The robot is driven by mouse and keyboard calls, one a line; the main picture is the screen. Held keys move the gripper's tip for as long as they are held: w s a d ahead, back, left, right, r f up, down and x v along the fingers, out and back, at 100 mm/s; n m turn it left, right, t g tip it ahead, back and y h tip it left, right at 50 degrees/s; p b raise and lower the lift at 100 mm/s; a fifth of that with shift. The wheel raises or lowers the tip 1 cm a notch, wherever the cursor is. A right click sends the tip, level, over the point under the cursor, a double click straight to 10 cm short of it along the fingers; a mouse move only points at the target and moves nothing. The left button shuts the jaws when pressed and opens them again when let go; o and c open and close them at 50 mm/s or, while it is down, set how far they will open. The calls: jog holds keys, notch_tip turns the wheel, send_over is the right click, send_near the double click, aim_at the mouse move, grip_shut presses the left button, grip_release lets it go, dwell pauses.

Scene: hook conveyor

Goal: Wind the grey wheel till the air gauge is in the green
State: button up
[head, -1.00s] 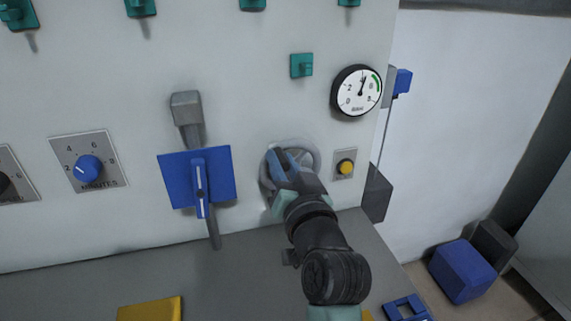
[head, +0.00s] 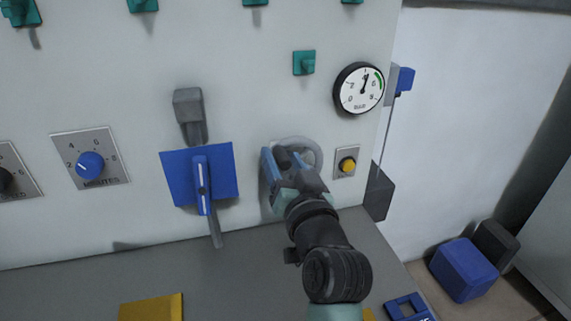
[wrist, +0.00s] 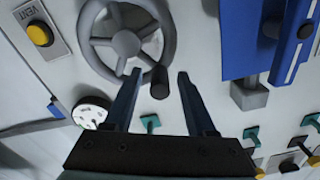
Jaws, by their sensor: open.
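The grey wheel (head: 313,148) is on the white panel, partly hidden behind my gripper in the head view. In the wrist view, the wheel (wrist: 126,42) shows its hub, spokes and a dark handle knob (wrist: 159,82). My gripper (head: 282,155) is open in front of the wheel. In the wrist view its two fingers (wrist: 157,77) stand apart on either side of the knob, with a gap on both sides. The round air gauge (head: 359,89) is up and right of the wheel. Its needle points nearly straight up, slightly right, outside the green arc at the right.
A yellow button (head: 347,164) sits close right of the wheel. A blue plate with a lever (head: 201,185) is to the left, and a blue minutes dial (head: 90,165) farther left. Teal hooks (head: 304,62) are above. A grey ledge (head: 240,270) runs below the panel.

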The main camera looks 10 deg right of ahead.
jog(key=s, duration=1.3)
jog(key=shift+d+b, duration=0.25)
jog(key=shift+b, duration=0.05)
jog(key=a+r+n+t, duration=0.1)
jog(key=a+r+t, duration=0.15)
jog(key=r, duration=0.55)
jog(key=a+r+n+t, duration=0.2)
jog(key=a+r, duration=0.1)
jog(key=r, duration=0.5)
jog(key=s+a+r+n+t, duration=0.1)
jog(key=s+a+r+t, duration=0.25)
jog(key=r, duration=0.55)
jog(key=s+a+r+t, duration=0.2)
jog(key=s+a+r, duration=0.15)
jog(key=r, duration=0.55)
notch_tip(320, 180, up, 15)
jog(key=d+p, duration=0.1)
jog(key=p, duration=1.5)
jog(key=shift+w+f+g+h, duration=0.15)
jog(key=shift+f+g+h, duration=0.05)
jog(key=shift+g+h, duration=0.1)
jog(key=shift+d, duration=0.1)
